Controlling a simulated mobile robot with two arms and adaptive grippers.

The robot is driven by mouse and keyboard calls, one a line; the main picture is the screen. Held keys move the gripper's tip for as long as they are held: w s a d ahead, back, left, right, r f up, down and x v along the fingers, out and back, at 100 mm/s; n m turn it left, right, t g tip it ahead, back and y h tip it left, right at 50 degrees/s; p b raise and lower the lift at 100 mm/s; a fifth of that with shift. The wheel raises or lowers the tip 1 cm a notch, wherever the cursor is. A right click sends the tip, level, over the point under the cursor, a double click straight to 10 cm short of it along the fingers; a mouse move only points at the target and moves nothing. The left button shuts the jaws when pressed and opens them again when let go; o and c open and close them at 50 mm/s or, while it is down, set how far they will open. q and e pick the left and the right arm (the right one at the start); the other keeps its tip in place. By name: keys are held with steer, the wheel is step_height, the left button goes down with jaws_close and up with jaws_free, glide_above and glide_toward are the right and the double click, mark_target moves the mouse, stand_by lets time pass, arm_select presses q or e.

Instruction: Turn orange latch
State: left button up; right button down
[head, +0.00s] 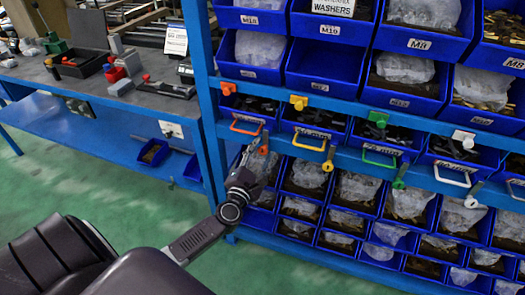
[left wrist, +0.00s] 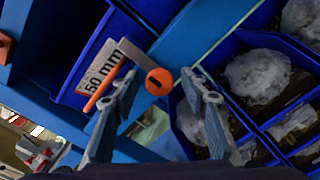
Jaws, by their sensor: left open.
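The orange latch (head: 264,142) hangs on the blue rack rail, just right of the orange drawer handle (head: 246,127). In the left wrist view its round orange end (left wrist: 159,81) with a dark slot lies between my fingertips, with a finger to each side. My left gripper (head: 252,163) is open and reaches up to the latch from below left. I cannot tell whether a finger touches the latch. In the left wrist view the orange drawer handle (left wrist: 103,88) is close to the left finger. My right gripper is in neither view.
Yellow (head: 329,158), green (head: 400,176) and white (head: 471,195) latches hang along the same rail to the right. Blue bins (head: 409,203) fill the rack below. A workbench (head: 70,86) with tools stands at left. Green floor is open in front.

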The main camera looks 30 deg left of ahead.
arm_select(q)
steer(key=shift+w, duration=0.15)
steer(key=shift+c, duration=0.3)
jaws_close()
steer(key=shift+m, duration=0.3)
steer(key=shift+r+m+p, duration=0.15)
steer(key=shift+m+p, duration=0.85)
steer(key=shift+m, duration=0.2)
steer(key=m+p, duration=0.2)
steer(key=m, duration=0.3)
steer(key=m+p, duration=0.2)
steer(key=m, duration=0.3)
steer(key=shift+m+p, duration=0.3)
steer(key=shift+m, duration=0.1)
steer(key=shift+m+p, duration=0.55)
steer(key=shift+m, duration=1.45)
